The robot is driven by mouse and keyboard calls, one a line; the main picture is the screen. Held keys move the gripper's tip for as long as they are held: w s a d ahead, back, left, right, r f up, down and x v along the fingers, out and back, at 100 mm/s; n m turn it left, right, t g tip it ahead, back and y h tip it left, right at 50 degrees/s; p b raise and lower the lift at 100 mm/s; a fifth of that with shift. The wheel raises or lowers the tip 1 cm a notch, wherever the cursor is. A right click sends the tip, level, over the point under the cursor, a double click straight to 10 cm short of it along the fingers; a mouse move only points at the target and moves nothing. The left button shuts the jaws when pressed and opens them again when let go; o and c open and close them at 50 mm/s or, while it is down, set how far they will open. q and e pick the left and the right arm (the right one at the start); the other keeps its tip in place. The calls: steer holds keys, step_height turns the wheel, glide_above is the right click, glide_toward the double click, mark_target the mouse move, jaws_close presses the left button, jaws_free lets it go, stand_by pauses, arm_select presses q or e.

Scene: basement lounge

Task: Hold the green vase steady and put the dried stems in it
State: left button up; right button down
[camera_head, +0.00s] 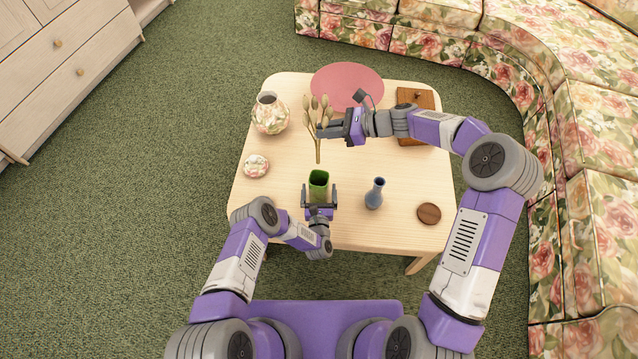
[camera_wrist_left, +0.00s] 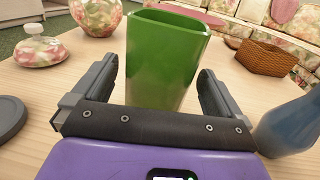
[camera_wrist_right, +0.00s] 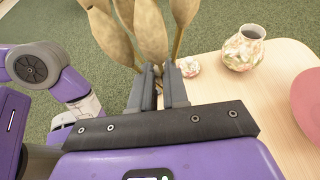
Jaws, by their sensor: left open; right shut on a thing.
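The green vase (camera_head: 319,182) stands upright on the low wooden table, toward its near side. My left gripper (camera_head: 319,200) is open, its fingers on either side of the vase's near part; the left wrist view shows the vase (camera_wrist_left: 165,60) between the fingers, with gaps beside it. My right gripper (camera_head: 330,129) is shut on the dried stems (camera_head: 318,115), holding them upright above the table, beyond the vase in the head view. The pale seed heads of the stems (camera_wrist_right: 150,35) fill the top of the right wrist view. The lower stems are largely hidden there.
A blue bottle vase (camera_head: 375,194) stands just right of the green vase. A floral sofa (camera_head: 600,140) stands at right.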

arm_select(q)
steer(key=shift+w, duration=1.85)
steer(key=shift+c, duration=0.3)
steer(key=c, duration=1.2)
steer(key=shift+o, duration=0.2)
arm_select(e)
steer(key=m+t, duration=0.2)
glide_above(326, 178)
steer(key=s+a, duration=0.2)
steer(key=s, duration=0.1)
step_height(326, 178, down, 4)
steer(key=f+t, duration=0.1)
steer(key=f, duration=0.5)
steer(key=d+f+m+t+h, duration=0.1)
steer(key=f, duration=0.5)
steer(key=f+m+t+h, duration=0.1)
steer(key=f, duration=0.5)
steer(key=shift+s+d+f, duration=0.35)
